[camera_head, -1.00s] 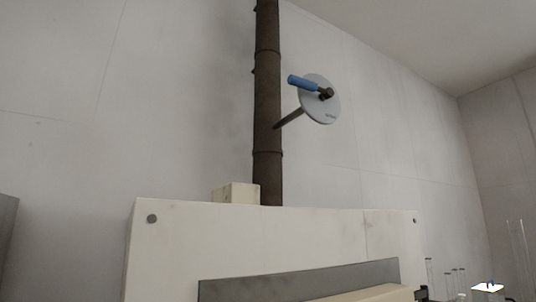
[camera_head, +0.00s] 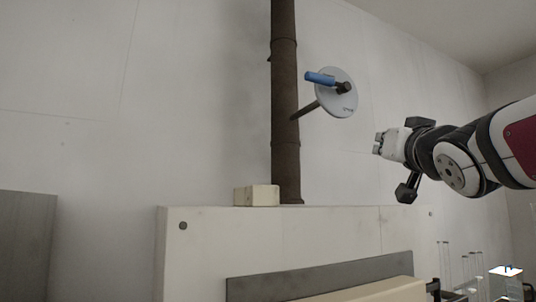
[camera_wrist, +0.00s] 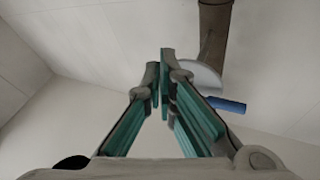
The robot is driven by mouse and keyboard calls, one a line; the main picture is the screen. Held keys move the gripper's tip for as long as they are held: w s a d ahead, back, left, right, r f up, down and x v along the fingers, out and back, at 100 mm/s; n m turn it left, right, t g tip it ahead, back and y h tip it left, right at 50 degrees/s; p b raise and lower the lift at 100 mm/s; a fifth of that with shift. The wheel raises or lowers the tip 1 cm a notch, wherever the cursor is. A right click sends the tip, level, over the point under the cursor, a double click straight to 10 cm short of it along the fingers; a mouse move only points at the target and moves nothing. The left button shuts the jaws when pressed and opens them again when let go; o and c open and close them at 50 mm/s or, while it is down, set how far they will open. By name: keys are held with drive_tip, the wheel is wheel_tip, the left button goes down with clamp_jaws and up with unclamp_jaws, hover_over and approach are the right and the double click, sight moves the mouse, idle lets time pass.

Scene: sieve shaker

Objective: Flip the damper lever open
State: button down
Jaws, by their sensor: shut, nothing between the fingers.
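The damper lever (camera_head: 320,78) has a blue handle that points left from a dark hub on a round pale disc (camera_head: 338,100). The disc stands on a rod out from a brown vertical pipe (camera_head: 284,110). In the wrist view the blue handle (camera_wrist: 227,104) is right of the fingers, with the disc (camera_wrist: 203,78) partly hidden behind them. My gripper (camera_head: 377,143) is to the right of and below the lever in the head view, apart from it. Its fingers (camera_wrist: 164,75) are together and hold nothing.
Below the pipe is a white cabinet (camera_head: 215,245) with a small cream block (camera_head: 256,196) on top. Clear glass tubes (camera_head: 470,265) stand at the lower right. A grey panel (camera_head: 25,245) is at the left. The space between gripper and disc looks clear.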

sight(329, 82)
drive_tip(key=s+a+r+n+t+y, duration=0.1)
drive_tip(key=a+r+n+t+y, duration=0.1)
drive_tip(key=r+n+y, duration=0.2)
drive_tip(key=s+a+r+n+t+y, duration=0.1)
drive_tip(key=r+n+y, duration=0.3)
drive_tip(key=r+y, duration=0.4)
wheel_tip(329, 82, up, 4)
drive_tip(key=shift+s+a+r+t+y, duration=0.1)
drive_tip(key=shift+s+a+t+y, duration=0.15)
drive_tip(key=shift+a+t+y, duration=0.2)
drive_tip(key=shift+a+p, duration=0.1)
drive_tip(key=shift+p, duration=0.2)
drive_tip(key=p+x, duration=0.3)
drive_tip(key=x, duration=0.7)
drive_tip(key=f, duration=0.1)
drive_tip(key=w+f, duration=0.1)
drive_tip(key=f, duration=0.1)
drive_tip(key=shift+w+a+f, duration=0.3)
drive_tip(key=shift+w, duration=0.1)
drive_tip(key=shift+f+n, duration=0.1)
drive_tip(key=shift+n, duration=0.4)
drive_tip(key=shift+f+n+g+y, duration=0.15)
drive_tip(key=shift+n+g+y, duration=0.3)
drive_tip(key=shift+n+y, duration=0.35)
